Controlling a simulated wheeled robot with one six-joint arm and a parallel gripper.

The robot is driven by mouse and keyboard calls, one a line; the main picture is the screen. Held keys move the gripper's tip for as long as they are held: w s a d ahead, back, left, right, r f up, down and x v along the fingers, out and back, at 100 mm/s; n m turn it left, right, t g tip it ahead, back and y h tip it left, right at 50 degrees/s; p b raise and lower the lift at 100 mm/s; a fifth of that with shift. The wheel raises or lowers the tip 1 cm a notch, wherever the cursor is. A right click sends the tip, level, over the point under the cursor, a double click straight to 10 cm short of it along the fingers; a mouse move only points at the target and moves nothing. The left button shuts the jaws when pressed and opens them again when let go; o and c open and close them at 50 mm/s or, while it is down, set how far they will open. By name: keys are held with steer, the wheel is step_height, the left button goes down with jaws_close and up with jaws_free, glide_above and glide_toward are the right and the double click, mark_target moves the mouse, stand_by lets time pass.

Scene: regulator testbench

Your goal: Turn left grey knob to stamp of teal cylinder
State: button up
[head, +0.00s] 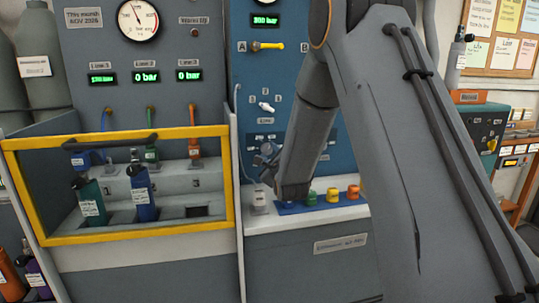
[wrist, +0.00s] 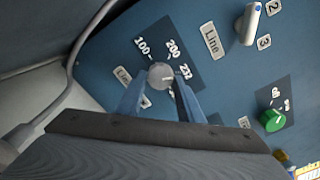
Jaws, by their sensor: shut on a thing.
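The left grey knob (wrist: 160,75) sits on a dark scale plate marked 100, 200 and a third number that looks like 233 or 232. My gripper (wrist: 160,83) is shut on this knob, with one blue finger on each side. A pale mark on the knob seems to face the third number, but it is small. In the head view my gripper (head: 267,158) is at the blue panel and covers the knob. The teal cylinder (head: 90,204) stands tilted in the left slot behind the yellow frame. Its white stamp label is too small to read.
A blue cylinder (head: 143,196) stands beside the teal one; the slot to its right is empty. A green knob (wrist: 272,120) and a white selector lever (wrist: 249,24) are near my gripper. Coloured caps (head: 333,195) line the ledge below. A grey hose (wrist: 72,70) runs alongside the panel.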

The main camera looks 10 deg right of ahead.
steer(key=shift+f, duration=0.1)
stand_by(0.3)
steer(key=o, duration=1.1)
steer(key=shift+s, duration=0.1)
steer(key=shift+s, duration=3.85)
